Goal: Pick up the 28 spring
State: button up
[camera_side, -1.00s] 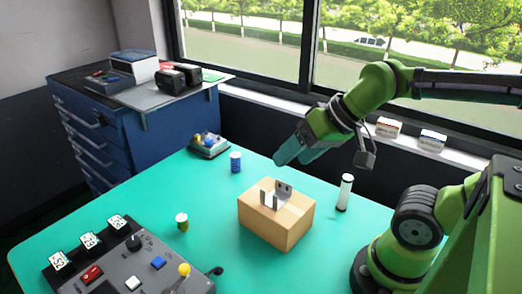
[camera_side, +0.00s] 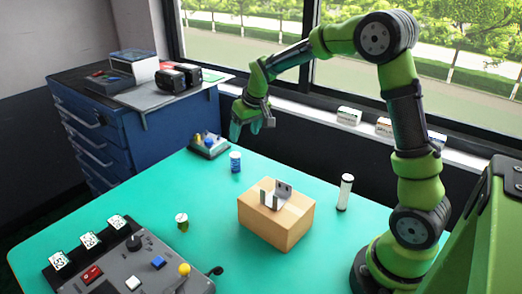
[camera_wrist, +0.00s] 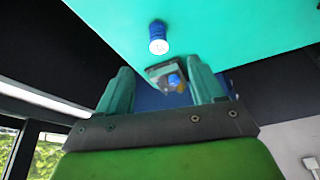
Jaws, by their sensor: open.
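A small blue cylinder with ridged sides and a pale top (camera_side: 236,162) stands upright on the turquoise table, and it looks like a spring. It also shows in the wrist view (camera_wrist: 158,40), where marks on its top are too small to read. I cannot confirm the number 28. My gripper (camera_side: 246,128) points down above the far table edge, higher than the blue cylinder and apart from it. In the wrist view my gripper (camera_wrist: 161,68) has its two teal fingers apart with nothing held between them.
A small dark tray with knobs (camera_side: 209,147) sits left of the cylinder. A small green item (camera_side: 182,223) and a control panel (camera_side: 130,262) are nearer the front.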

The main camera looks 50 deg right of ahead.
aim_at(237, 156)
jog(key=x, duration=0.7)
jog(key=w+x, duration=0.1)
jog(key=x, duration=0.3)
jog(key=shift+d+r, duration=0.1)
jog(key=shift+d, duration=0.05)
jog(key=x, duration=0.5)
jog(key=shift+d, duration=0.2)
jog(key=c, duration=1.1)
